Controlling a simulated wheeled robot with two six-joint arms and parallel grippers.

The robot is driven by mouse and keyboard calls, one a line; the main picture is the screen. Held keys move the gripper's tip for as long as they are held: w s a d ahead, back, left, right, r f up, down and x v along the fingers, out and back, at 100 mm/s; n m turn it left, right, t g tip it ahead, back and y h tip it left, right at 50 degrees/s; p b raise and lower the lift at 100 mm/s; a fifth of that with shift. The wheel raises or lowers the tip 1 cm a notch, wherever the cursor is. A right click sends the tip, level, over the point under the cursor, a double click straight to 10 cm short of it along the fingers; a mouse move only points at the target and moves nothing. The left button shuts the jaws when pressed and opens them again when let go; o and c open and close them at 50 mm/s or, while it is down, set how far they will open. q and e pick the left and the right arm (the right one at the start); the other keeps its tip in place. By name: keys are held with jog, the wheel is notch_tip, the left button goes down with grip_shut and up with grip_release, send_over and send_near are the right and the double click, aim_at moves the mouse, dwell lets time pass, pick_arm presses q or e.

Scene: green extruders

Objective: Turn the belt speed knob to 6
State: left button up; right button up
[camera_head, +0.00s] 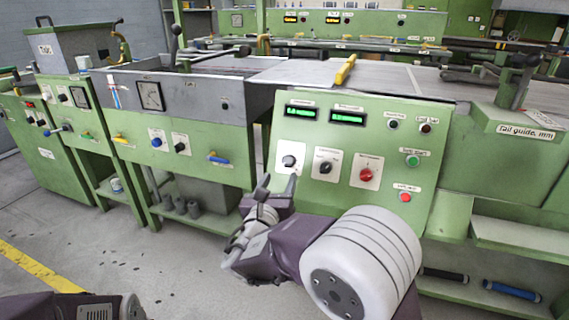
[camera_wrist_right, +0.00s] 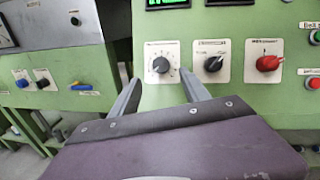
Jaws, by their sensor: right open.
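A green control panel (camera_head: 262,122) carries three rotary knobs on white plates; I cannot read their labels, so I cannot tell which one is belt speed. The left black knob (camera_head: 289,161) has a dial scale around it, clearer in the wrist view (camera_wrist_right: 160,65). The middle black knob (camera_head: 325,167) shows in the wrist view too (camera_wrist_right: 213,63). The red knob (camera_head: 366,175) is to its right. My right gripper (camera_head: 278,184) is open and empty, just below and in front of the left knob, apart from it. Its fingers also show in the wrist view (camera_wrist_right: 161,85). My left gripper is out of view.
Two green displays (camera_head: 347,117) sit above the knobs. A green button (camera_head: 412,161) and a red button (camera_head: 404,197) are at the panel's right. A grey machine with a gauge (camera_head: 150,95) stands left. The floor (camera_head: 140,250) in front is clear.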

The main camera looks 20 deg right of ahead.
aim_at(287, 162)
jog(key=b+x, duration=0.2)
jog(key=x, duration=0.5)
jog(key=shift+w+d+f+b, duration=0.15)
jog(key=shift+w+d+b, duration=0.1)
jog(key=shift+b, duration=0.1)
jog(key=shift+w, duration=0.25)
grip_shut()
